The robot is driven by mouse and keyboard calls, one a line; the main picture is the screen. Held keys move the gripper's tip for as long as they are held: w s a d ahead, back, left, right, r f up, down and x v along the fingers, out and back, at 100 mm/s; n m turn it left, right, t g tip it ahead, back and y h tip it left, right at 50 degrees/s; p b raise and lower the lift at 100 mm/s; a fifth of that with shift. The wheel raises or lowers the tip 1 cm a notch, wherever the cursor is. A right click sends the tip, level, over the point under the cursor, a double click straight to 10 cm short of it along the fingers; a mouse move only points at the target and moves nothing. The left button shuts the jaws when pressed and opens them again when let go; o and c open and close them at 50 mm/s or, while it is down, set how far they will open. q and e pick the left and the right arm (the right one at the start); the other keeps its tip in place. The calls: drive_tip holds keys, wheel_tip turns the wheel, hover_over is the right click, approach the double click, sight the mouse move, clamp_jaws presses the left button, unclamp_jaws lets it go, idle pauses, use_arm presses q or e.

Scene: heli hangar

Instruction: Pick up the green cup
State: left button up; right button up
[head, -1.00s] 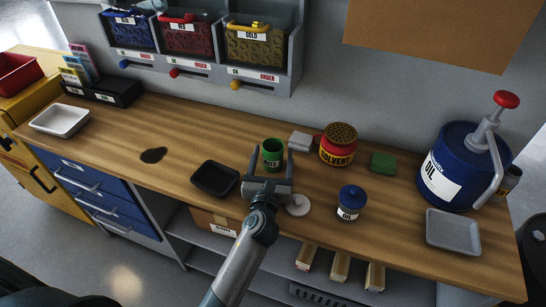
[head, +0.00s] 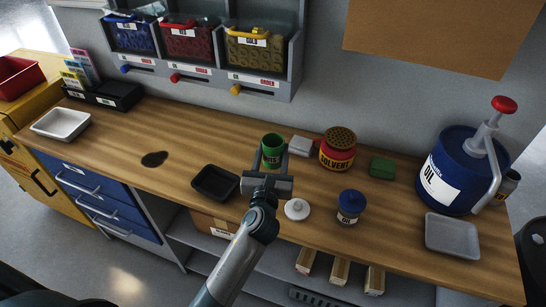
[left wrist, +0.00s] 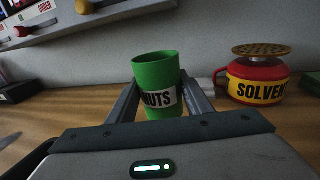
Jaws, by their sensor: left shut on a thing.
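The green cup (head: 272,151) with a white "NUTS" label stands near the middle of the workbench (head: 120,128) in the head view. It also shows in the left wrist view (left wrist: 155,72), upright between the two fingers. My left gripper (head: 270,164) reaches in from the front and is shut on the cup, one finger on each side. The cup's base is mostly hidden by the gripper, so any gap to the bench is hard to tell. My right gripper is not in view.
A white block (head: 300,145) and red solvent can (head: 338,152) are close right of the cup. A black tray (head: 215,182), white lid (head: 297,209) and blue oil jar (head: 350,207) lie nearer the front edge.

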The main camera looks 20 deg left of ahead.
use_arm(q)
drive_tip(key=s+d+r+b, duration=0.1)
drive_tip(key=s+d+r, duration=0.4)
drive_tip(key=d, duration=0.5)
wheel_tip(320, 180, up, 2)
drive_tip(key=shift+s+d+r, duration=0.15)
drive_tip(key=shift+s+r, duration=0.1)
